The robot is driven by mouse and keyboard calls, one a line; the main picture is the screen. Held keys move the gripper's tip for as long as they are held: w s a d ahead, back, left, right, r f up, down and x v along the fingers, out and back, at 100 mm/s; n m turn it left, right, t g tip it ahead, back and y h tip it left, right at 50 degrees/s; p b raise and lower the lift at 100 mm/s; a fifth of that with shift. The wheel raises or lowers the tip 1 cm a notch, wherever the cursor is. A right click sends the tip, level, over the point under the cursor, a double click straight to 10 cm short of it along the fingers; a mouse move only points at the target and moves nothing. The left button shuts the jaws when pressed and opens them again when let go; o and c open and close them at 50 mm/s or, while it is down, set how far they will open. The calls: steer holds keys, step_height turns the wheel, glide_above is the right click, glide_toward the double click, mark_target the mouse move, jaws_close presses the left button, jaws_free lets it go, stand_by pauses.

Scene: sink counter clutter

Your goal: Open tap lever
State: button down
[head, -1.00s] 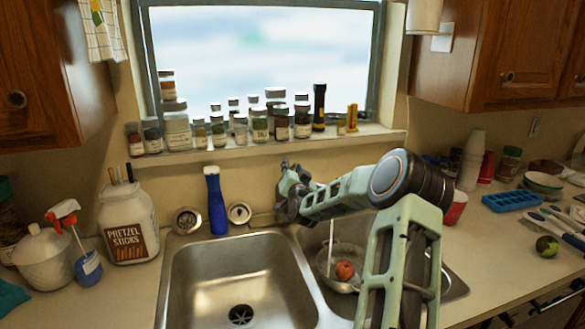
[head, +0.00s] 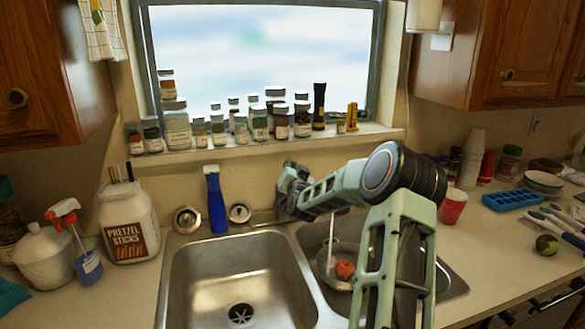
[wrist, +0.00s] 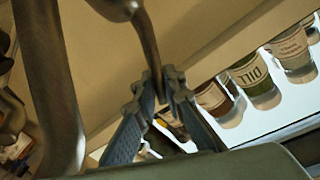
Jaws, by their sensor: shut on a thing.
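In the wrist view, the slim dark metal tap lever (wrist: 150,45) curves down between my gripper's fingertips (wrist: 162,82). The fingers are shut on its lower end. A thicker metal tap pipe (wrist: 57,85) runs down the left of that view. In the head view, my gripper (head: 287,188) is behind the sink, below the windowsill, just right of the blue bottle. The lever is too small or hidden to make out there. My arm covers much of the right basin.
The left basin (head: 230,275) is empty. A red fruit (head: 345,269) lies in the right basin beside a thin pale vertical line I cannot identify. Close by are the blue bottle (head: 215,200), jars (head: 259,122) on the windowsill, a pretzel jar (head: 126,230) and a red cup (head: 453,206).

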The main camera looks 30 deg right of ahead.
steer(key=shift+w+a+r+n+g+p, duration=0.4)
steer(key=shift+w+r+n+g+p, duration=0.1)
steer(key=shift+w+n+g, duration=0.15)
steer(key=shift+w+a+n+g+y+p, duration=0.2)
steer(key=shift+w+n+g+y+p, duration=0.15)
steer(key=shift+p, duration=0.25)
steer(key=shift+w+f+n+g+p, duration=0.1)
steer(key=shift+w+n+g+p, duration=0.2)
steer(key=shift+p, duration=0.2)
steer(key=c, duration=2)
jaws_free()
steer(key=v, duration=1.2)
steer(key=shift+a, duration=0.1)
